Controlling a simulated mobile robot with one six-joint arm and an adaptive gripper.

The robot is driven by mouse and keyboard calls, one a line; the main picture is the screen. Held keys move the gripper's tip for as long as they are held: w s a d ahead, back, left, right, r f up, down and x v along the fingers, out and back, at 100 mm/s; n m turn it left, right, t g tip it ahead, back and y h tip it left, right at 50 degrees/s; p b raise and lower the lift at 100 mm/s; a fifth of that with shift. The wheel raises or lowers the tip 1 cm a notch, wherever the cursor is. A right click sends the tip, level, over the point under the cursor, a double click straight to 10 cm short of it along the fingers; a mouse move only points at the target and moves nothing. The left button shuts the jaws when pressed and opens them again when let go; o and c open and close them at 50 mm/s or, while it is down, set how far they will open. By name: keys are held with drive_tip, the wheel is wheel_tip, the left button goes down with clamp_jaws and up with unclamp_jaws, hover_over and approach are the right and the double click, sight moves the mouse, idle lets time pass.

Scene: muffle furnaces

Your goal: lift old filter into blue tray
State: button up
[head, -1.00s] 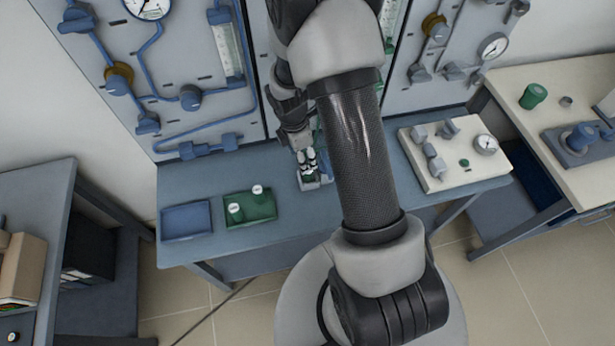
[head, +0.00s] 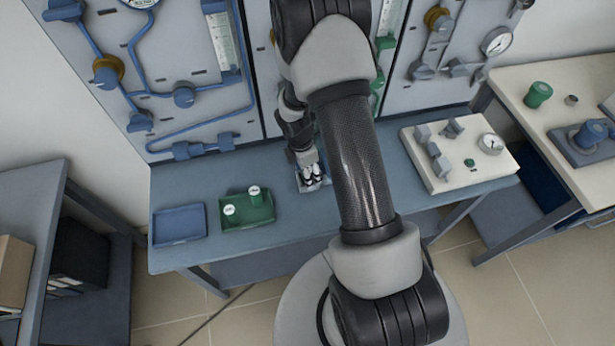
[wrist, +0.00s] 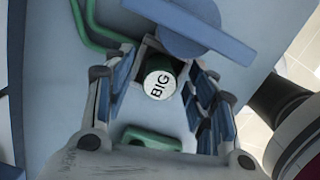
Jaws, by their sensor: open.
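The old filter (wrist: 159,84) appears to be the dark green cylinder with a white top marked "BIG" in the wrist view. It stands in a square grey-blue housing. My gripper (wrist: 160,82) is open, with blue-padded fingers on both sides of the filter; I cannot tell whether they touch it. In the head view my gripper (head: 312,180) is low over the bench, and the filter is hidden there. The blue tray (head: 181,240) lies empty on the bench, to the left of my gripper.
A green tray (head: 250,224) with two white-topped green cylinders stands between the blue tray and my gripper. A piped panel (head: 205,100) rises behind the bench. In the wrist view, a blue round part with a bar (wrist: 195,32) lies close beyond the filter.

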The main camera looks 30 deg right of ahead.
drive_tip(key=shift+c, duration=0.4)
drive_tip(key=c, duration=1.1)
